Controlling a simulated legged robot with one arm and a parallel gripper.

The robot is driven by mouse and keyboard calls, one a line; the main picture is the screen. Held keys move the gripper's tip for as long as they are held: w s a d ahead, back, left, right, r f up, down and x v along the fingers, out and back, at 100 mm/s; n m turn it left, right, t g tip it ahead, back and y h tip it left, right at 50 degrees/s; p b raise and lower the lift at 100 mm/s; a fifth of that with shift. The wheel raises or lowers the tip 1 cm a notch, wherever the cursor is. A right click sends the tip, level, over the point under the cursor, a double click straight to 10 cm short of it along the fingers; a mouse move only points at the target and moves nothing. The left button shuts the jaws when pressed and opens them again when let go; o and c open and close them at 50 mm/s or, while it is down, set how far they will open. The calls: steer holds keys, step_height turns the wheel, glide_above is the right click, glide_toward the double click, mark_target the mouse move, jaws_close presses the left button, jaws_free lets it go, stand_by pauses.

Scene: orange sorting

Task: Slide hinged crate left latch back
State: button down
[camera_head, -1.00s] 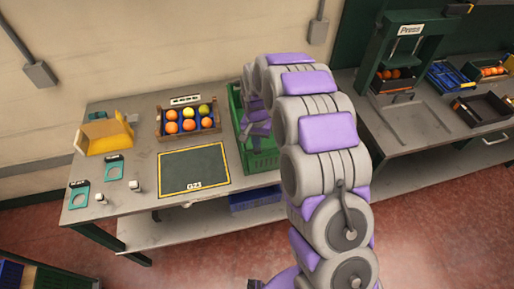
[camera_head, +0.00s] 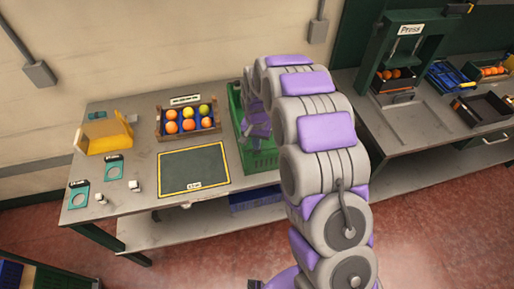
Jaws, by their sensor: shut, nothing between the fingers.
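The green crate (camera_head: 262,161) stands on the table to the right of the dark mat. My arm reaches over it and hides much of its inside and right side. My gripper (camera_head: 257,136) is shut and empty, down at the crate, and its fingertips are hard to make out. I cannot see the left latch clearly, nor tell whether the gripper touches it.
A dark mat with a yellow border (camera_head: 194,168) lies left of the crate. A wooden box of fruit (camera_head: 188,133) stands behind it. A yellow bin (camera_head: 104,137) and teal plates (camera_head: 113,168) are at the left. A press (camera_head: 398,45) stands at the right.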

steer(key=shift+f, duration=0.2)
steer(key=shift+d+f, duration=0.15)
steer(key=shift+d, duration=0.25)
stand_by(1.0)
steer(key=shift+w+d+b, duration=0.15)
steer(key=shift+w+d, duration=0.1)
steer(key=shift+d, duration=0.45)
steer(key=shift+w+d+b, duration=0.15)
steer(key=shift+w+d, duration=0.05)
steer(key=shift+d, duration=0.45)
stand_by(2.7)
steer(key=shift+r, duration=0.2)
steer(key=shift+w+r, duration=0.1)
steer(key=shift+r, duration=0.35)
steer(key=shift+a+r+p, duration=0.15)
steer(key=shift+r+p, duration=0.3)
steer(key=shift+r, duration=2.55)
